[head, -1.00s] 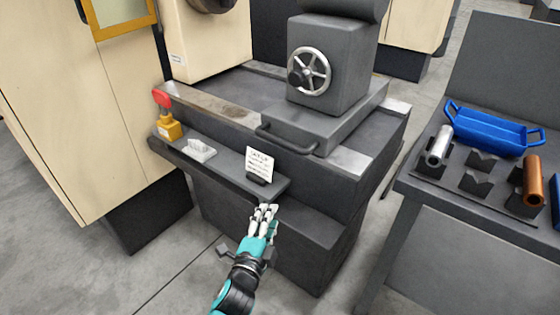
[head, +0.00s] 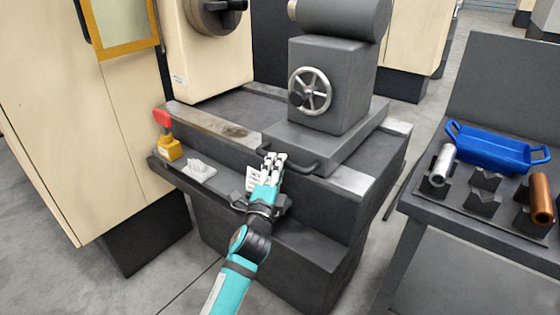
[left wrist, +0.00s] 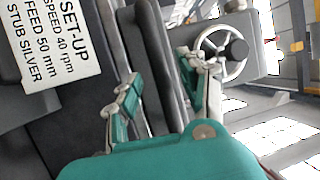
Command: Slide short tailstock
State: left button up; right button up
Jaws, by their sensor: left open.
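The tailstock (head: 335,85) is a dark grey block with a silver handwheel (head: 310,91), standing on a base on the machine bed. A dark bar handle (head: 304,170) runs along the front of its base. My left gripper (head: 274,160) is open at the left part of this handle and hides some of it. In the left wrist view, the open fingers (left wrist: 164,85) have a dark bar, apparently the handle, running between them. I cannot tell whether they touch it. The handwheel also shows there (left wrist: 222,54). My right gripper is out of view.
A set-up card (left wrist: 52,40) reads speed 40 rpm, feed 50 mm, stub silver. At right, a bench carries a blue tray (head: 490,150), a silver cylinder (head: 441,163) and a copper one (head: 541,198).

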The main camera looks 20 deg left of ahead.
pick_arm(q)
jog(key=shift+w+a+r, duration=0.1)
jog(key=shift+w+r, duration=0.05)
jog(key=shift+w, duration=0.65)
jog(key=shift+w+r, duration=0.15)
jog(key=shift+w, duration=0.65)
grip_shut()
